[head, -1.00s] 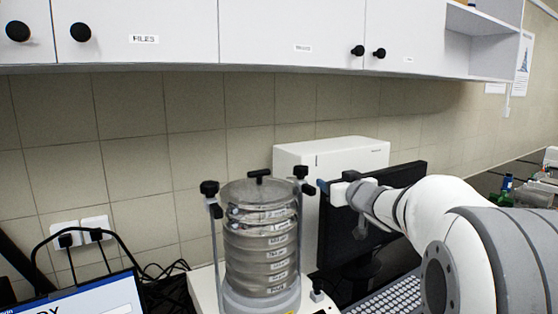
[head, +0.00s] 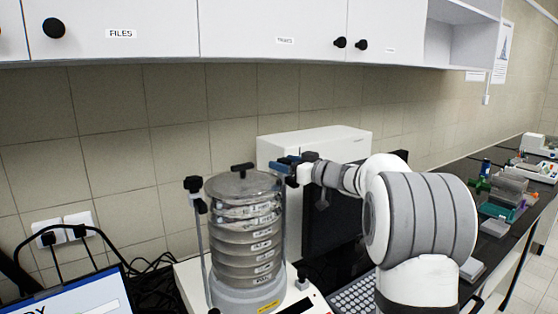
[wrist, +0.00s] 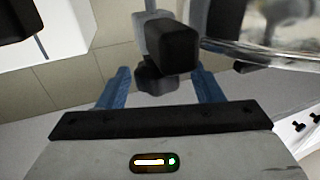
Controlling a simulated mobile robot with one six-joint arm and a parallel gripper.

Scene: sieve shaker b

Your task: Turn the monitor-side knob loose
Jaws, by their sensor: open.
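The sieve shaker holds a stack of round metal sieves (head: 245,240) under a clear lid, between two side rods. The rod on the monitor's side carries a black lobed knob (wrist: 155,82), with a black block (wrist: 172,45) against it in the wrist view. My gripper (head: 283,164) is at the top of that rod. Its blue fingers (wrist: 161,75) are apart, one on each side of the knob, with visible gaps. In the head view my gripper covers most of this knob. The other rod's black knob (head: 193,184) stands clear at the left.
A white box (head: 300,143) is behind the shaker. Wall cabinets (head: 270,30) hang above. A laptop screen (head: 85,298) is at the lower left.

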